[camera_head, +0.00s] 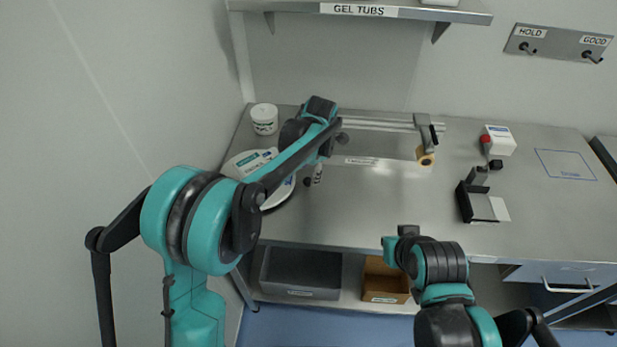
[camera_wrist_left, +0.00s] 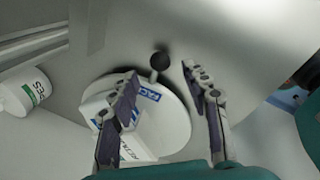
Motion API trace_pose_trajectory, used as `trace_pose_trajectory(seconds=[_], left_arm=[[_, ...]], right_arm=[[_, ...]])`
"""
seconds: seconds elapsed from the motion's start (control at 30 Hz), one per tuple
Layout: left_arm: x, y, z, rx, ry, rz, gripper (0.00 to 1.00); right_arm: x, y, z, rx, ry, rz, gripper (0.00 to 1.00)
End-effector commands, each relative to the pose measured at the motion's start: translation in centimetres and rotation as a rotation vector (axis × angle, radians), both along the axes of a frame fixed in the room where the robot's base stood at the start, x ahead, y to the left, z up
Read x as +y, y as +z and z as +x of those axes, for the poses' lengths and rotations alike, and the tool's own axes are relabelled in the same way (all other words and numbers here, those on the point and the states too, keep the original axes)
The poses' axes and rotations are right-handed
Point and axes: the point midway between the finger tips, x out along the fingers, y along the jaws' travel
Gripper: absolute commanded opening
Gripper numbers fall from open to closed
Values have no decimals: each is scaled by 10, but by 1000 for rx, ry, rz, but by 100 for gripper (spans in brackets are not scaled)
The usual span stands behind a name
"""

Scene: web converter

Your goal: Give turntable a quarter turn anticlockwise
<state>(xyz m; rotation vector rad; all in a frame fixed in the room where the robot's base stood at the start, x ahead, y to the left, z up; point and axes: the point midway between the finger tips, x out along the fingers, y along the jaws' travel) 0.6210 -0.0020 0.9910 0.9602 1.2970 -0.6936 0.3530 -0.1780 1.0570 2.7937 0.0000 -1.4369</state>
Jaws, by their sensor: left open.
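The turntable (camera_head: 284,192) is a round white disc at the left of the steel bench, partly hidden behind my left arm. It also shows in the left wrist view (camera_wrist_left: 178,112), with a white box (camera_wrist_left: 140,142) with blue print on it. A dark round knob (camera_wrist_left: 162,60) stands on a short stem at the disc's rim. My left gripper (camera_wrist_left: 160,70) is open, its two fingers on either side of the knob's stem direction, with no visible contact. In the head view the left gripper (camera_head: 315,176) hangs beside the disc's right edge. My right gripper (camera_head: 402,238) is low at the bench front; its fingers are unclear.
A white tub (camera_head: 265,118) stands behind the turntable and shows in the wrist view (camera_wrist_left: 24,90). A rail with a slider (camera_head: 425,140) runs along the back. A black holder (camera_head: 472,200) and a white box (camera_head: 499,140) stand at right. The bench middle is clear.

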Motion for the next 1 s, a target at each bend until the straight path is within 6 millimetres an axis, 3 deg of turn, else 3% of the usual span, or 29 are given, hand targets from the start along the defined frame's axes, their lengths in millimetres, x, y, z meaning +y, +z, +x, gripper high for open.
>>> trace_pose_trajectory(seconds=[0.1,0.33,1.0], left_arm=[[-2,27,-5,0,0,0,47],[-5,60,-10,0,0,0,47],[-3,70,-14,-2,-16,1,47]], right_arm=[[0,0,0,0,0,0,0],[0,0,0,0,0,0,0],[0,0,0,0,0,0,0]])
